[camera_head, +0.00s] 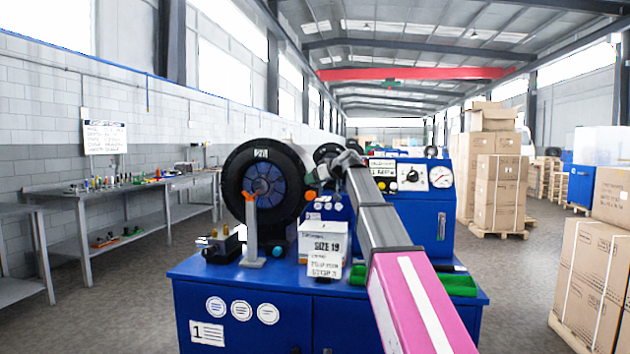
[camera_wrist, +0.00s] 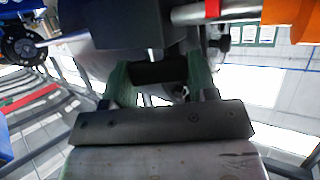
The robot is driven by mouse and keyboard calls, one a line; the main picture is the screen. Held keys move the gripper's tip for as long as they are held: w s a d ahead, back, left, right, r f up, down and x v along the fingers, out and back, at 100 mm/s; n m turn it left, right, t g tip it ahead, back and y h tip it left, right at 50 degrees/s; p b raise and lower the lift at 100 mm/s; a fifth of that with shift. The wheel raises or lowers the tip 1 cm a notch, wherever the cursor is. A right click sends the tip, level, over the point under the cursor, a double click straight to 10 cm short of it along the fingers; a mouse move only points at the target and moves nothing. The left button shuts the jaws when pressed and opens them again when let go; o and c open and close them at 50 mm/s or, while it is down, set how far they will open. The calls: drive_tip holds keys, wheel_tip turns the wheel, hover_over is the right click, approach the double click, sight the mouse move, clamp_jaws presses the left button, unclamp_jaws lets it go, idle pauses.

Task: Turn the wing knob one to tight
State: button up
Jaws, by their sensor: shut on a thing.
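My gripper (camera_head: 344,161) is at the far end of my outstretched arm, at the upper part of the blue crimping machine (camera_head: 425,220). In the wrist view its two greenish fingers (camera_wrist: 160,85) are closed on the sides of a dark part, which seems to be wing knob one (camera_wrist: 160,72). The knob's wings and any tightness mark are hidden or too dark to make out. A larger dark block (camera_wrist: 130,25) lies just beyond the fingers. In the head view my gripper and arm hide the knob.
A black reel (camera_head: 263,185) stands left of my gripper. A pressure gauge (camera_head: 441,177) is at the right. Cartons (camera_head: 498,195) stand farther right.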

drive_tip(key=o, duration=0.9)
drive_tip(key=v, duration=1.1)
